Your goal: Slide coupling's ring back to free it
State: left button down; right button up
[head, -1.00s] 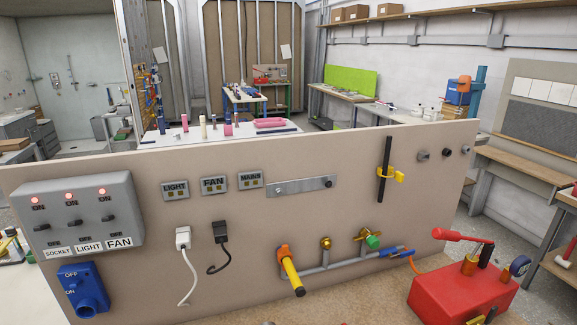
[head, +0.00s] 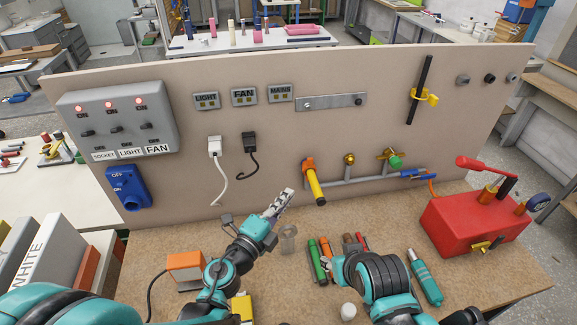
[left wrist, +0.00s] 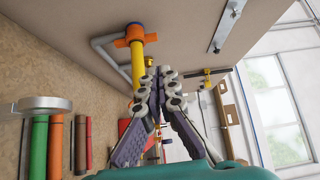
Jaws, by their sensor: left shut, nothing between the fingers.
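The blue coupling (head: 413,174) sits at the right end of the grey pipe low on the upright panel, with an orange hose leaving it. Its ring is too small to make out separately. My left gripper (head: 284,198) is shut and empty. It is in front of the panel, left of the yellow-handled valve (head: 314,182) and well left of the coupling. In the left wrist view my left gripper (left wrist: 157,76) shows in front of the yellow handle (left wrist: 137,68); I cannot make out the coupling there. My right arm is at lower right; its fingers cannot be made out.
A red pump box (head: 470,225) stands on the bench at right, below the coupling. Green and brown tubes (head: 317,262), a clear cup (head: 288,238) and a teal tool (head: 425,278) lie or stand on the bench. A green-knobbed valve (head: 394,160) is just left of the coupling.

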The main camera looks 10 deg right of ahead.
pick_arm(q)
jog(key=w+d+f+m+b, duration=0.1)
jog(key=w+d+b, duration=0.1)
jog(key=w+d, duration=0.5)
jog(key=shift+w+d+g+h, duration=0.3)
jog(key=shift+w+g, duration=0.1)
jog(key=shift+w, duration=1.35)
jog(key=shift+w, duration=0.1)
